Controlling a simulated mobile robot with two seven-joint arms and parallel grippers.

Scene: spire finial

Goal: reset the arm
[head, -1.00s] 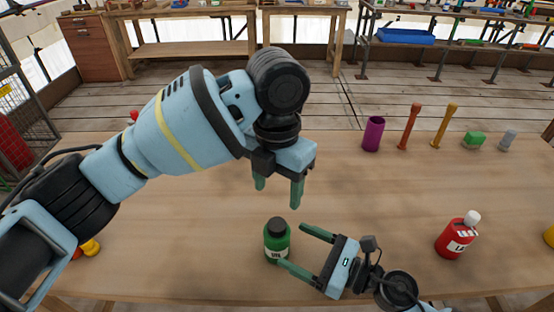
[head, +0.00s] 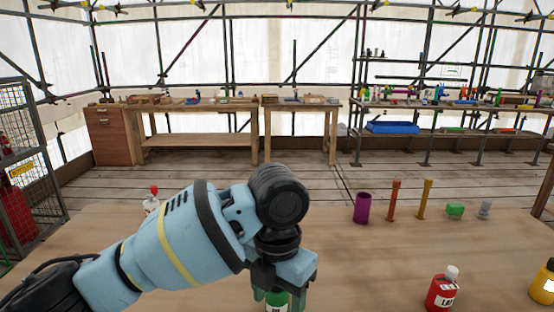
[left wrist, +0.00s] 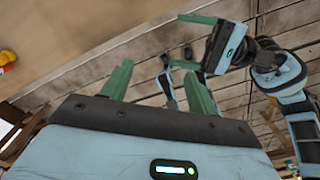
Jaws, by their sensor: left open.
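My left gripper (head: 279,297) is open with nothing between its fingers. It shows at the bottom middle of the head view and in the left wrist view (left wrist: 158,68). My left arm reaches in from the lower left. My right gripper (left wrist: 175,40) shows only in the left wrist view, with its green fingers spread apart and nothing seen between them.
On the wooden table (head: 380,265) stand a purple cup (head: 362,208), a red pin (head: 394,201), a yellow pin (head: 425,199), a green block (head: 455,210), a grey piece (head: 485,209), a red bottle (head: 442,291) and a yellow bottle (head: 543,284). Bare tabletop lies right of my left gripper.

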